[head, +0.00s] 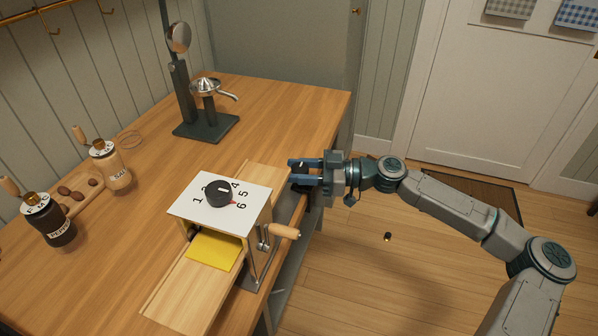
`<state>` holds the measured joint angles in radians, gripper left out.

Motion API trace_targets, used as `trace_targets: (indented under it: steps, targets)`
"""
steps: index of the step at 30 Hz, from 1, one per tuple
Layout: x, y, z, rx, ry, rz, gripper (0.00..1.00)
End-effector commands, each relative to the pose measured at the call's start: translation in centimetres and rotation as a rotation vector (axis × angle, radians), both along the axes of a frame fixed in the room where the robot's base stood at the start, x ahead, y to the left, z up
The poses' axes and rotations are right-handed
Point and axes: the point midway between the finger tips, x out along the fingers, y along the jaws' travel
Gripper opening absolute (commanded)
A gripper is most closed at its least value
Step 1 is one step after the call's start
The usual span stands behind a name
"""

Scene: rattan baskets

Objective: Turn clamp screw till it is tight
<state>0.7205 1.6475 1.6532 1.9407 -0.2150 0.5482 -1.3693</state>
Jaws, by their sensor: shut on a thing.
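The pasta roller (190,208) stands near the right edge of the wooden counter. Its white top has a black dial (216,194) ringed by numbers. A crank with a wooden handle (285,231) sticks out on its right side. My gripper (297,171) is at the counter's edge, just behind and right of the roller, fingers pointing left. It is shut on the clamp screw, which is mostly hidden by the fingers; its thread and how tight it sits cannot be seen.
A yellow sheet (213,251) lies at the roller's front. A dark juicer stand (206,126) is at the back. Salt (109,166) and pepper (49,219) mills stand left. A small dark object (388,237) lies on the open floor to the right.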

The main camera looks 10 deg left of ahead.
Motion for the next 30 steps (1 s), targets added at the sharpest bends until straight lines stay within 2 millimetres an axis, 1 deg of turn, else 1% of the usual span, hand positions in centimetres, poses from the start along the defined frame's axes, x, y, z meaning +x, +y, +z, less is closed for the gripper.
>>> trace_targets:
  steps: [6, 30]
  targets:
    - [-0.09, -0.10, -0.31, -0.002, -0.002, -0.152, 0.15]
    - [-0.16, 0.07, -0.08, -0.006, -0.006, -0.767, 0.15]
